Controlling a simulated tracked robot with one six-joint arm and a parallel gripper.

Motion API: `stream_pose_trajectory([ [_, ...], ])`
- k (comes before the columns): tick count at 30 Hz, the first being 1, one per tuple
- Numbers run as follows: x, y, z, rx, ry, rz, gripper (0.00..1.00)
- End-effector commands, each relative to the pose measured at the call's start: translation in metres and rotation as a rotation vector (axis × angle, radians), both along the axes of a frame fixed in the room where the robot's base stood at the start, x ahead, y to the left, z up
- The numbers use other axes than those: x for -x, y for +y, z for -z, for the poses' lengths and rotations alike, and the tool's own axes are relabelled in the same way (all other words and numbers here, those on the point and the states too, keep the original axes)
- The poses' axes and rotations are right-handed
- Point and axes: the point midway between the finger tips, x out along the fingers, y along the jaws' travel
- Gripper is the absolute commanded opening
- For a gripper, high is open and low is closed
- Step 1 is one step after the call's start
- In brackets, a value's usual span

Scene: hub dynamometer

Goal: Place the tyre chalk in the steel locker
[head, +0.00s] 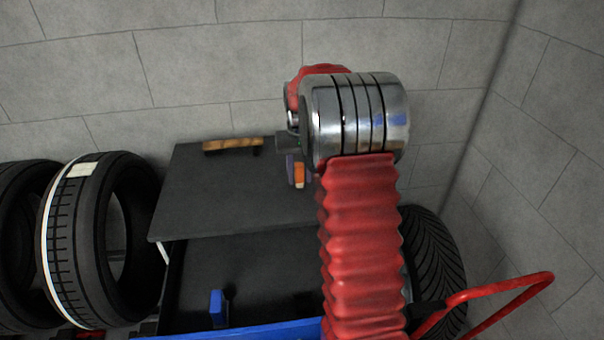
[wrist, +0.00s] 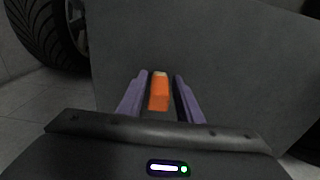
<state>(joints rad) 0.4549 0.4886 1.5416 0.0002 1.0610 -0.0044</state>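The tyre chalk (head: 299,174), an orange stick with a pale tip, shows below the silver wrist in the head view. In the wrist view the chalk (wrist: 159,92) stands between the two purple fingers of my gripper (wrist: 159,78), its pale end level with the fingertips. The fingers appear shut on it, though their contact faces are dark. A dark box with a blue front edge (head: 250,332), apparently the steel locker, lies at the bottom of the head view. My gripper is above its dark flat panel (head: 225,190); the interior shows below the panel's near edge.
A wooden strip (head: 232,144) is at the panel's far edge. A blue upright piece (head: 217,305) stands near the box front. Tyres (head: 105,235) stand on the left, and another tyre (head: 438,260) stands on the right. A block wall (head: 180,60) is behind.

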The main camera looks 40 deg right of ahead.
Motion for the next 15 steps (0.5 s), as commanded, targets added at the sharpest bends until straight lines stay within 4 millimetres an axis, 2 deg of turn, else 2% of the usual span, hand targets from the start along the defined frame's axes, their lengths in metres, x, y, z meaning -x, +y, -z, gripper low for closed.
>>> stream_pose_trajectory([
  [3,0.0000,0.0002,0.0000,0.000,0.000,0.000,0.40],
  [11,-0.0001,0.0004,-0.0009,0.000,0.000,-0.001,0.40],
  [15,0.0000,0.0005,-0.0079,0.000,0.000,-0.001,0.40],
])
